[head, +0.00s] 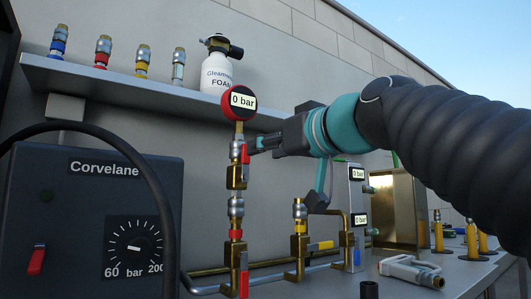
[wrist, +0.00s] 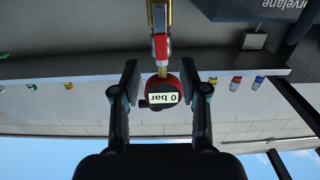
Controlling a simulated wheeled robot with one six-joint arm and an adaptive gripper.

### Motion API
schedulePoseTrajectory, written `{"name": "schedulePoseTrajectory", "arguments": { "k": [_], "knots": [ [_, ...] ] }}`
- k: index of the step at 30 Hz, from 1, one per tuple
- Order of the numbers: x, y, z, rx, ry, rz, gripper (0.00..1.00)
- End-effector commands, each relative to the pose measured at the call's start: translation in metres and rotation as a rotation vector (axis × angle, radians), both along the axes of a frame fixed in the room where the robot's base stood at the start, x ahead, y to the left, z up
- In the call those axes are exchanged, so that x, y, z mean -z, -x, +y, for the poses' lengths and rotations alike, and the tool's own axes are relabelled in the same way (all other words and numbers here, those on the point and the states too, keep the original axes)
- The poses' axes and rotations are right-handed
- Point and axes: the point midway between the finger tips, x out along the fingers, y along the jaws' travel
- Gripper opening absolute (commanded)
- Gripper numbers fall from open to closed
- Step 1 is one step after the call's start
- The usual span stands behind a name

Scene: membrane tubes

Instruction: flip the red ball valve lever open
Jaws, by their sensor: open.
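A red lever (head: 245,154) sits on the upper brass valve of the vertical pipe, just below a round red gauge (head: 239,102) reading 0 bar. The lever looks upright, along the pipe. A second red lever (head: 244,284) shows low on the same pipe. My gripper (head: 256,145) is beside the upper valve, coming from the right. In the wrist view, which is upside down, my gripper (wrist: 159,68) is open with one finger either side of the pipe line. The red lever (wrist: 162,47) and the gauge (wrist: 165,97) lie between the fingers' sides; contact cannot be told.
A dark Corvelane box (head: 90,220) with a dial and red switch stands left, a black hose arching over it. A shelf (head: 130,87) above holds several couplings and a foam bottle (head: 217,73).

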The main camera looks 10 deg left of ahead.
Motion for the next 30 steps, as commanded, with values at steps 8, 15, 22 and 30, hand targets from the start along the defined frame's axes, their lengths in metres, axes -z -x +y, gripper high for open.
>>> {"name": "schedulePoseTrajectory", "arguments": {
  "k": [8, 15, 22, 30],
  "knots": [
    [0.000, 0.030, -0.036, 0.004, 0.000, 0.000, 0.44],
    [0.000, 0.039, -0.046, 0.001, 0.001, 0.001, 0.44],
    [0.000, 0.039, -0.046, 0.000, 0.001, 0.001, 0.44],
    [0.000, 0.039, -0.046, 0.000, 0.001, 0.001, 0.44]
  ]
}}
